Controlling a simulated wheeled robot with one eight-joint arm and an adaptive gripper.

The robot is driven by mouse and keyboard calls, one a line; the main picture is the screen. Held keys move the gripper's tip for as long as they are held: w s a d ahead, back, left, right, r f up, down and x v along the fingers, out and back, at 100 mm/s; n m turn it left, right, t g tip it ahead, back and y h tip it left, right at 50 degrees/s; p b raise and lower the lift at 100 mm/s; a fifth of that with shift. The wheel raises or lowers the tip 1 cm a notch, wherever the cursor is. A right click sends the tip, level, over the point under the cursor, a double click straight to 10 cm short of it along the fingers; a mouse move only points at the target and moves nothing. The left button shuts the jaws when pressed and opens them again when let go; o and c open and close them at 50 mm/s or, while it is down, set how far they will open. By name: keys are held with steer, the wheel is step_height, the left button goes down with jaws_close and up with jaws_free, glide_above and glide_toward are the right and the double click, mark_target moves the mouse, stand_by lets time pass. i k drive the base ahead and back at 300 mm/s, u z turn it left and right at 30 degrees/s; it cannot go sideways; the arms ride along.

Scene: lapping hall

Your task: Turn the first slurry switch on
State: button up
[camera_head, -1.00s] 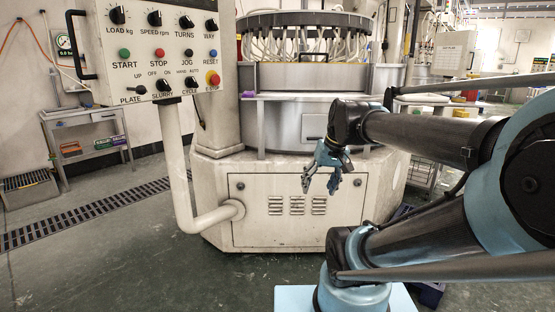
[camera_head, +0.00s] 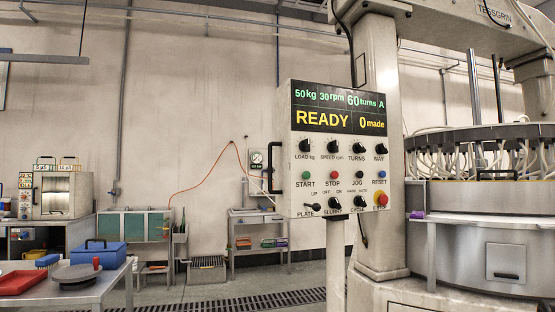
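The slurry switch (camera_head: 334,203) is a black knob in the bottom row of a white control panel (camera_head: 318,163). The label SLURRY is below it and OFF and ON are above it. Which way its pointer is turned is too small to tell. The plate lever (camera_head: 311,206) is at its left and the black cycle knob (camera_head: 359,202) at its right. The panel's display (camera_head: 345,109) reads READY, 50 kg, 30 rpm, 60 turns, A, and 0 made. My gripper is not in view.
The panel stands on a pale post beside the machine's column (camera_head: 379,150); the lapping machine (camera_head: 470,225) fills the right. A red e-stop (camera_head: 381,199) is near the knobs. At left, a table (camera_head: 85,292) holds a red tray (camera_head: 19,282) and blue box (camera_head: 99,255).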

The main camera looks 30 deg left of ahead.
mark_target(333, 202)
steer(key=u, duration=1.35)
steer(key=k, duration=0.85)
steer(key=u, duration=0.25)
steer(key=i, duration=1)
steer(key=z, duration=0.25)
